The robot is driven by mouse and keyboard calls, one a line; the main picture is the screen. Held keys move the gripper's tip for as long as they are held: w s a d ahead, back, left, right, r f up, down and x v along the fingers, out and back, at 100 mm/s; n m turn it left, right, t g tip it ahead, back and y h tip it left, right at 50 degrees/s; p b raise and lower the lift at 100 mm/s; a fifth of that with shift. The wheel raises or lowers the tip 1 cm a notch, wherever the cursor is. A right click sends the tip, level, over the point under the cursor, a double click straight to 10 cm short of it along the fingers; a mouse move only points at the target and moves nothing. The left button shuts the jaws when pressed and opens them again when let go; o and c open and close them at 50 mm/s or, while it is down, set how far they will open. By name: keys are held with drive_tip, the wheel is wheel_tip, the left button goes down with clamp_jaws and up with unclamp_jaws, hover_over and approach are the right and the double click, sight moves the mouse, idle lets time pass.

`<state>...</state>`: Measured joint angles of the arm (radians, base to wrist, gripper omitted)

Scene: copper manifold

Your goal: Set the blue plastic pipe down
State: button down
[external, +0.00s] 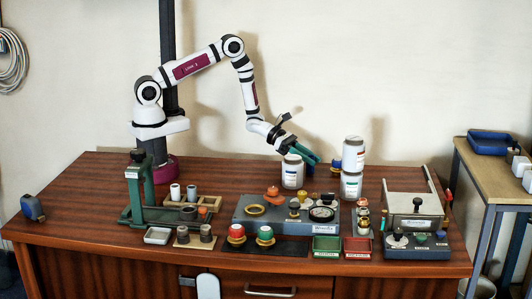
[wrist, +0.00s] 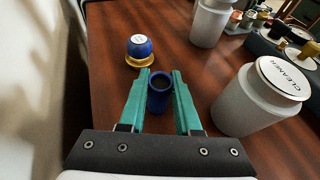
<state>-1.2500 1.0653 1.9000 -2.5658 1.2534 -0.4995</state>
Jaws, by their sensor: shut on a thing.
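The blue plastic pipe (wrist: 159,101) is a short dark blue tube between the teal fingers of my gripper (wrist: 160,82). Its open end faces the wrist camera. My gripper is shut on it. In the external view my gripper (external: 313,157) is low at the back of the table, behind the white jars, angled down to the right. Whether the pipe's lower end touches the table cannot be told.
A blue cap piece with a brass ring (wrist: 139,48) stands just beyond the pipe. A white CLEANER jar (wrist: 255,98) is close on the right, and another white jar (wrist: 208,22) is farther off. Bare wood (wrist: 108,62) shows at left.

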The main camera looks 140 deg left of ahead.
drive_tip(key=c, duration=0.6)
unclamp_jaws()
